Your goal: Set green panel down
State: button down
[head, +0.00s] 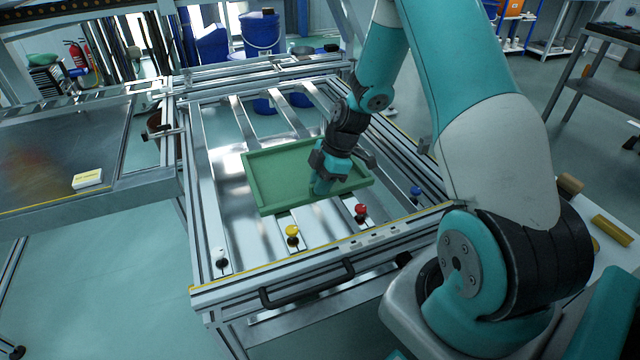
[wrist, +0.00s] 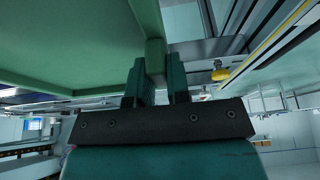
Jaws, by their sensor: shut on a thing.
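The green panel (head: 285,172) is a shallow rectangular tray-like piece with a raised rim. In the head view it lies over the middle of the metal frame fixture, roughly level. I cannot tell whether it touches the bars under it. My gripper (head: 322,186) is at the panel's near side, right of its middle. In the wrist view the panel (wrist: 70,45) fills the upper left, and my gripper (wrist: 156,82) is shut on a green part of its rim between the two dark fingers. Part of the panel is hidden behind my gripper and wrist.
The fixture's near rail (head: 330,258) carries a black handle (head: 310,284). Coloured knobs stand near it: white (head: 221,258), yellow (head: 292,232), red (head: 361,210) and blue (head: 415,191). A metal table (head: 60,160) with a small yellow-white box (head: 87,179) is at left.

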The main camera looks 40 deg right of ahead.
jog(key=c, duration=1.1)
grip_release()
jog(key=shift+r, duration=0.1)
jog(key=shift+d+r, duration=0.15)
jog(key=shift+r, duration=0.15)
jog(key=a+v, duration=0.1)
jog(key=v, duration=1)
jog(key=s+a+r+m, duration=0.2)
jog(key=s+a+r, duration=0.25)
jog(key=a, duration=0.45)
jog(key=s+a+r+m, duration=0.2)
jog(key=s+a+r, duration=0.1)
jog(key=a+r, duration=0.4)
jog(key=s+a+r+m, duration=0.1)
jog(key=s+a, duration=0.2)
jog(key=s, duration=0.1)
jog(key=s+a+r+m, duration=0.1)
jog(key=s+a, duration=0.2)
jog(key=s, duration=0.2)
jog(key=s+a+r+m+g, duration=0.1)
jog(key=s+a, duration=0.3)
jog(key=shift+s+m+p, duration=0.35)
jog(key=shift+s+m, duration=0.05)
